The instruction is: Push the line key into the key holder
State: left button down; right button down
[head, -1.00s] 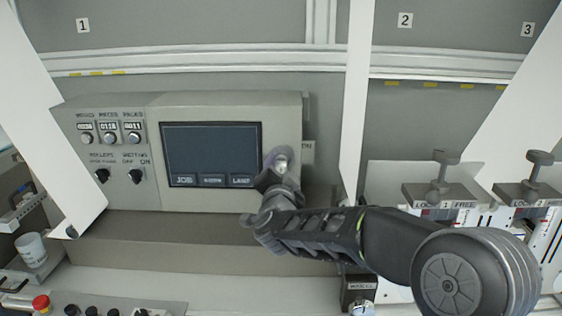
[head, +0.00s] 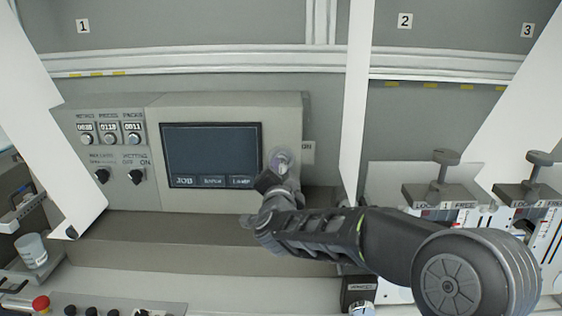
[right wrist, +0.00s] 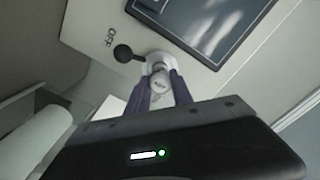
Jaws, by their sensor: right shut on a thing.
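The control box (head: 230,200) carries the key holder (head: 284,158), a pale round fitting on its face just right of the dark screen. My right gripper (head: 277,176) is at this holder, and its fingers hide most of it in the head view. In the right wrist view, the gripper (right wrist: 161,92) is shut on the line key (right wrist: 160,80), a pale round-ended piece. The key lies in line with the round holder (right wrist: 159,60) right in front of it. I cannot tell how deep it sits. My left gripper is not in view.
A black ball-ended lever (right wrist: 123,53) stands beside the holder near an OFF label. A white upright panel (head: 356,100) rises right of the box. Clamps with knobs (head: 446,158) stand at the right. A white cup (head: 32,250) and a red button (head: 41,303) are at lower left.

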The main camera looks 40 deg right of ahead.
jog(key=shift+a, duration=0.1)
jog(key=shift+v, duration=2.4)
jog(key=shift+s, duration=0.1)
jog(key=v, duration=0.3)
jog(key=shift+s+a, duration=0.25)
jog(key=shift+s, duration=0.05)
jog(key=w+a+f+n+t+y, duration=0.1)
jog(key=w+a+f+n+y, duration=0.1)
jog(key=a+f+y, duration=0.3)
jog(key=w+a+f+n+t+y, duration=0.2)
jog(key=a+f+n+y, duration=0.3)
jog(key=a+f, duration=0.7)
jog(key=w+a, duration=0.1)
jog(key=a, duration=0.2)
jog(key=shift+w+a+f+t+y, duration=0.2)
jog(key=shift+t+y, duration=0.1)
jog(key=shift+y, duration=0.1)
